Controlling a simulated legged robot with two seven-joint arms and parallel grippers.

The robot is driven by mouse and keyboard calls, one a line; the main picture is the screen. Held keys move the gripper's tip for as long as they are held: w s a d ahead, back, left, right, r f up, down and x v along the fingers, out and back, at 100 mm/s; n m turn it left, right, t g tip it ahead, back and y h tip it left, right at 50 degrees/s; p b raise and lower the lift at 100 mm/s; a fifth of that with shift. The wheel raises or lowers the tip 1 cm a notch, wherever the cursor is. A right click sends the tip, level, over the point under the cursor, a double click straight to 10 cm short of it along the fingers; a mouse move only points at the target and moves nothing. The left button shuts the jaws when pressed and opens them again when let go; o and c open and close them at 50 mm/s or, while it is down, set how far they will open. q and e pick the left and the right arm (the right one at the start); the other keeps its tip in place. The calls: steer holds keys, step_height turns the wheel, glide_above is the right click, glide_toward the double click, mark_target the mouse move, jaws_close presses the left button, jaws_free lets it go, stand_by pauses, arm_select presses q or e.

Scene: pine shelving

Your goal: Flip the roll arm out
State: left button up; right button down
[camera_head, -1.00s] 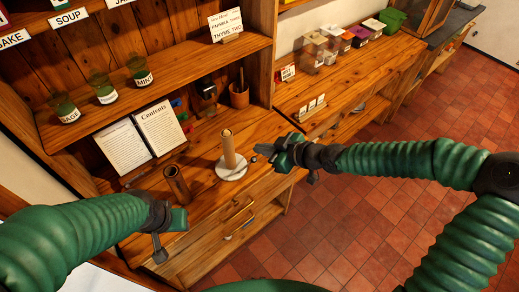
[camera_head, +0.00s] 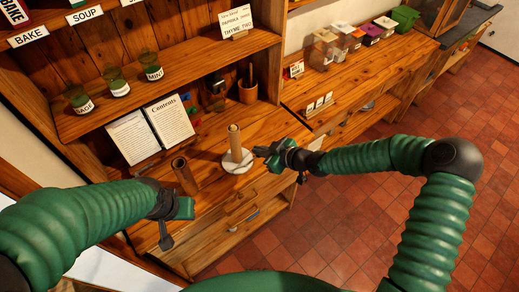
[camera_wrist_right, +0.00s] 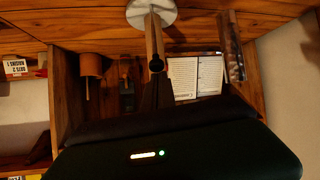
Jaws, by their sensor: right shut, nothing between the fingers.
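The roll holder has a round white base (camera_head: 236,164) and a slim upright wooden post (camera_head: 234,140), standing on the wooden counter. I cannot make out a separate roll arm. In the right wrist view the base (camera_wrist_right: 150,14) is at the top and the post (camera_wrist_right: 151,35) runs down to the fingertips. My right gripper (camera_head: 260,152) is shut and empty, just right of the post; whether it touches is unclear. My left gripper (camera_head: 166,238) hangs at the counter's front left, apart from the holder; its fingers are too unclear to judge.
A dark wooden cylinder (camera_head: 185,176) stands left of the holder. Behind are an open book (camera_head: 152,128) on a stand and a wooden cup (camera_head: 248,92). Green jars (camera_head: 116,80) line the shelf above. Drawers with handles (camera_head: 243,220) are below the counter front.

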steer(key=shift+w+d+f, duration=0.1)
steer(key=shift+d+f, duration=0.1)
steer(key=s+d+f+t+y+b, duration=0.3)
steer(key=s+d+f+b, duration=0.2)
steer(key=b, duration=0.6)
steer(key=shift+s+d+f, duration=0.15)
steer(key=shift+s+f, duration=0.35)
steer(key=shift+f, duration=0.05)
steer(key=shift+d, duration=0.1)
